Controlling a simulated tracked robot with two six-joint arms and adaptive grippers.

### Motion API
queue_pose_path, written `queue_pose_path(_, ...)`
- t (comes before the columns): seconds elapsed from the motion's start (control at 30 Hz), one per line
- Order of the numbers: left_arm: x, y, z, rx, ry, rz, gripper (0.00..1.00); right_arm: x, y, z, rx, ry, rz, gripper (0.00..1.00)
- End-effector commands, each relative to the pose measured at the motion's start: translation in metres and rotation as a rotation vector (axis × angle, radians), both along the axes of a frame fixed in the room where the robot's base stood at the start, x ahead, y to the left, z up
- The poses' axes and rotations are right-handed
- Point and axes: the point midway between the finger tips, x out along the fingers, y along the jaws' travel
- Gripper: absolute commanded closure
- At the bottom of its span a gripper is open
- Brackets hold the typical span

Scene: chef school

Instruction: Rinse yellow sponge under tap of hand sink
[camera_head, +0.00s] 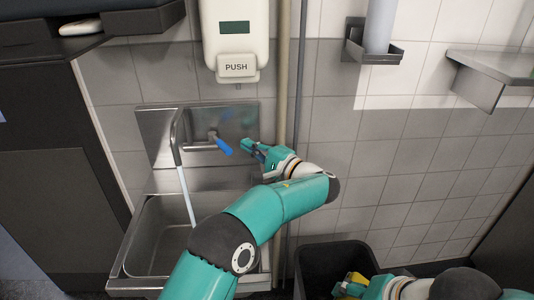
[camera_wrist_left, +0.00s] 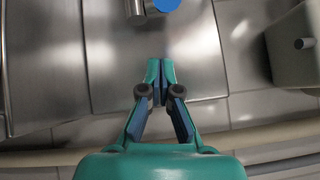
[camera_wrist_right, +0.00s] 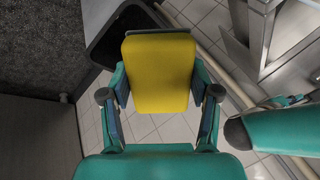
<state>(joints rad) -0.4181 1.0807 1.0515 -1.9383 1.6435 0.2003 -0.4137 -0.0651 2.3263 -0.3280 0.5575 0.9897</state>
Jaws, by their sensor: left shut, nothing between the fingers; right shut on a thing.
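The hand sink (camera_head: 152,235) is a steel basin against the tiled wall. Its tap (camera_head: 176,140) has a curved spout and a blue lever (camera_head: 222,145); the lever's blue end also shows at the top of the left wrist view (camera_wrist_left: 166,5). A thin pale stream of water (camera_head: 186,194) falls from the spout into the basin. My left gripper (camera_head: 250,147) is shut and empty, just right of the lever and apart from it. The yellow sponge (camera_wrist_right: 157,72) is gripped between the fingers of my right gripper (camera_wrist_right: 158,95), low at the bottom right of the head view (camera_head: 354,280).
A black bin (camera_head: 322,262) stands on the floor right of the sink, close to the sponge. A soap dispenser (camera_head: 235,40) hangs above the tap. Vertical pipes run beside it. A steel shelf (camera_head: 495,66) juts out at upper right. My left arm crosses the basin's right side.

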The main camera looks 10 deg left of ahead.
Motion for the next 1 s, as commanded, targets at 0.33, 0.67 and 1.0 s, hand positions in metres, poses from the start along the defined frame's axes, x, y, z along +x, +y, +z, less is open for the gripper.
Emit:
queue_pose_path(0.33,-0.026,0.02,0.007,0.0,0.001,-0.003,1.0,0.0,0.0,0.0,0.0,0.0,-0.001,0.71)
queue_pose_path(0.67,-0.029,0.022,0.008,0.0,0.001,-0.003,1.0,0.0,-0.001,0.0,0.0,-0.001,-0.001,0.71)
queue_pose_path(1.0,-0.029,0.016,0.006,0.0,0.001,-0.037,1.0,0.0,0.001,-0.007,0.0,0.001,0.001,0.71)
